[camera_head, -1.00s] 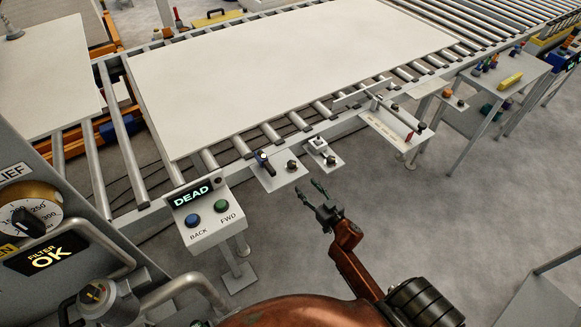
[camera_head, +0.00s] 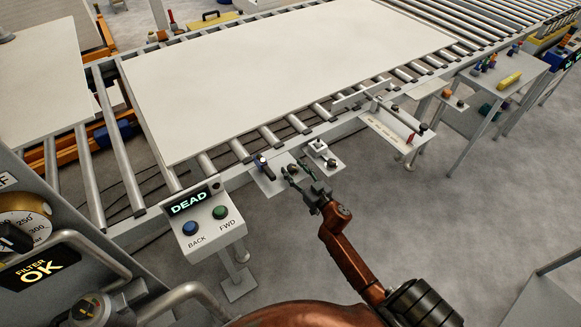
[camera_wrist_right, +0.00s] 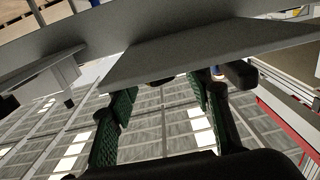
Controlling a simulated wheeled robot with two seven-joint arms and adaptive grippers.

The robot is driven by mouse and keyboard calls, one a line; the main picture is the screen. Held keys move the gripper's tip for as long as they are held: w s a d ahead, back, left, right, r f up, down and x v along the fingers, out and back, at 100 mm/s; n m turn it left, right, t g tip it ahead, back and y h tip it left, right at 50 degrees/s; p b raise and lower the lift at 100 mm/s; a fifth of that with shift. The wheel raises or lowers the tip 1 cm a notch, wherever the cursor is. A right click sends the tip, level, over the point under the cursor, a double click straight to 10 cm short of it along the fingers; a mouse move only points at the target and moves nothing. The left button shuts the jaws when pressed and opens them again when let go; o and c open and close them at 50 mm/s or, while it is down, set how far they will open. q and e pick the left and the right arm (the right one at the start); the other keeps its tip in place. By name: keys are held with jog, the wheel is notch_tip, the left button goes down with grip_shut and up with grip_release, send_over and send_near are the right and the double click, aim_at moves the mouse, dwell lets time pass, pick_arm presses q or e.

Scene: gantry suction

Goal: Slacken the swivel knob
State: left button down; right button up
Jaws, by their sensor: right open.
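Small bracket plates stick out from the near rail of the roller conveyor. The left plate (camera_head: 268,182) carries a dark lever with a blue part (camera_head: 261,161) and, to its right, a small dark knob (camera_head: 292,168), partly hidden by my fingers; I cannot tell for sure that this is the swivel knob. My right gripper (camera_head: 296,171) is open at this knob, its green-padded fingers spread. In the right wrist view, a dark round end (camera_wrist_right: 160,82) shows between the open fingers, at the plate's edge. Contact cannot be told. My left gripper is not in view.
A second plate with a white block (camera_head: 319,146) is close to the right of my fingers. A control box (camera_head: 210,222) reading DEAD stands to the left. A large white sheet (camera_head: 280,70) lies on the rollers.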

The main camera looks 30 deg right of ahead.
jog(key=shift+w, duration=0.95)
jog(key=shift+c, duration=0.2)
jog(key=c, duration=1.1)
